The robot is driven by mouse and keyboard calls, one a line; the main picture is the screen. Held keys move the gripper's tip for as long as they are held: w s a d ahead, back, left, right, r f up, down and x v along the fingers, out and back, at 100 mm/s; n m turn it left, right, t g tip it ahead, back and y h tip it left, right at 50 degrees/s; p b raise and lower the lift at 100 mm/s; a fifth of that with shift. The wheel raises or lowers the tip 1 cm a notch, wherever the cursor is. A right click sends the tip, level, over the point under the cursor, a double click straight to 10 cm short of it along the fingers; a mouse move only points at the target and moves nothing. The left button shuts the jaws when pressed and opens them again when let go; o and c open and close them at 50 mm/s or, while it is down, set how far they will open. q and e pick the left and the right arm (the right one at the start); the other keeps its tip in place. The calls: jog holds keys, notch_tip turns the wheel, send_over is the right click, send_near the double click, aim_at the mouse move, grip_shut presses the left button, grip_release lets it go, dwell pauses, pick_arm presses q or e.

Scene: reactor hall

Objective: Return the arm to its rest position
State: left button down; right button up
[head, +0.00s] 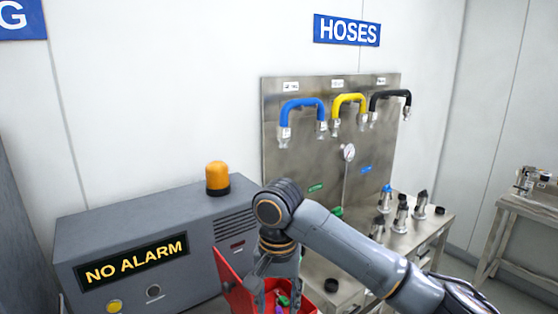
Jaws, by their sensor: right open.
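My right arm comes in from the lower right and bends downward at its wrist. My right gripper (276,300) points down over a red container (236,284). Its fingers are spread apart, and the bottom edge of the view cuts off their tips. Small green and pink items show between and beside the fingers, inside the red container; I see no item clamped. My left gripper is not in view.
A grey cabinet (140,225) with an orange beacon (217,178) and a "NO ALARM" display (132,260) stands at left. A metal panel (300,165) holds blue, yellow and black hoses. Metal fittings (402,215) stand on the bench behind my arm.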

jog(key=s+f+n+t+y, duration=0.1)
jog(key=s+f+n+y, duration=0.1)
jog(key=s+f, duration=0.45)
jog(key=s+f+n+y, duration=0.2)
jog(key=s+f+y, duration=0.1)
jog(key=f, duration=0.7)
jog(key=s+d+f+t+h, duration=0.1)
jog(key=s+d+f+h, duration=0.2)
jog(key=s+d, duration=0.65)
jog(key=s+d+f+t+h, duration=0.2)
jog(key=s+d+f, duration=0.2)
jog(key=s+d, duration=0.55)
notch_tip(320, 180, down, 28)
jog(key=w+d+g+b, duration=0.2)
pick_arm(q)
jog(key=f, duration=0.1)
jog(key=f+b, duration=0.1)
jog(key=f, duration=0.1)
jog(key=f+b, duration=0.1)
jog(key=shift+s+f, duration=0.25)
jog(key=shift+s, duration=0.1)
pick_arm(e)
jog(key=s+d+f+g, duration=0.1)
jog(key=s+d+f, duration=0.1)
jog(key=s+f, duration=1.5)
jog(key=shift+d+f, duration=0.4)
jog(key=shift+f, duration=0.45)
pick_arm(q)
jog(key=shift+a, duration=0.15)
